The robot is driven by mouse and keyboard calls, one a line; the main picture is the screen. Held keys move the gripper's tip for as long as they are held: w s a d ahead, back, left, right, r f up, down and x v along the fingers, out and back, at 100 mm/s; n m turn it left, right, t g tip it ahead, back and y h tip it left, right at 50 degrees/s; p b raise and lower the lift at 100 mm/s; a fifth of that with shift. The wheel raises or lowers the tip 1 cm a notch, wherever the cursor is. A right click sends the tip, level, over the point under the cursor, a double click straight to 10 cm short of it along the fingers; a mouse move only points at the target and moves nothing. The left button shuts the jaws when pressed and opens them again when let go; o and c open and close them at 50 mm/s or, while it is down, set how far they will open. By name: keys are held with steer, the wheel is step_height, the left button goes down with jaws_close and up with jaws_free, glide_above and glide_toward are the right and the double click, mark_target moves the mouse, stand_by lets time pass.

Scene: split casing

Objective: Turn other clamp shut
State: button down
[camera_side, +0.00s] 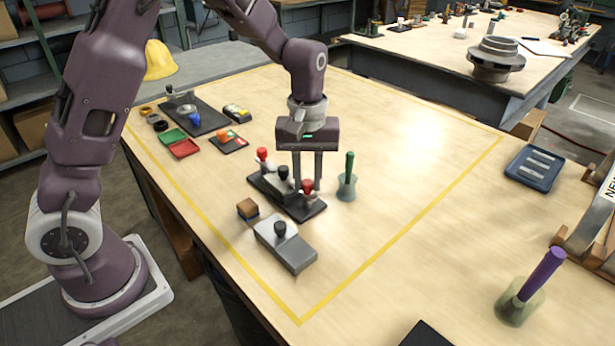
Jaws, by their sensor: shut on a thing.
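A dark casing fixture (319,209) lies on the wooden table, with a black knob (283,172) standing at its middle. One clamp with a red knob (262,154) is at its far left end. The other clamp with a red knob (307,187) is at its near right end. My gripper (307,184) points straight down over that near right clamp. Its two fingers are on either side of the red knob and shut on it. The fingertips and the clamp's lower part are partly hidden, so I cannot tell the clamp's exact angle.
A green peg in a stand (347,183) is close to the right of my gripper. Trays and small parts are at the back left.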

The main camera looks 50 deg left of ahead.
mark_target(307, 182)
steer(key=c, duration=1.2)
jaws_free()
step_height(307, 182, up, 7)
steer(key=shift+r, duration=0.1)
steer(key=s+r+m+t, duration=0.35)
steer(key=s+r, duration=0.55)
steer(key=s, duration=0.3)
steer(key=s+m+t, duration=0.2)
steer(key=s+m, duration=0.3)
steer(key=s, duration=0.7)
steer(key=shift+d+f+m, duration=0.35)
steer(key=shift+d, duration=0.05)
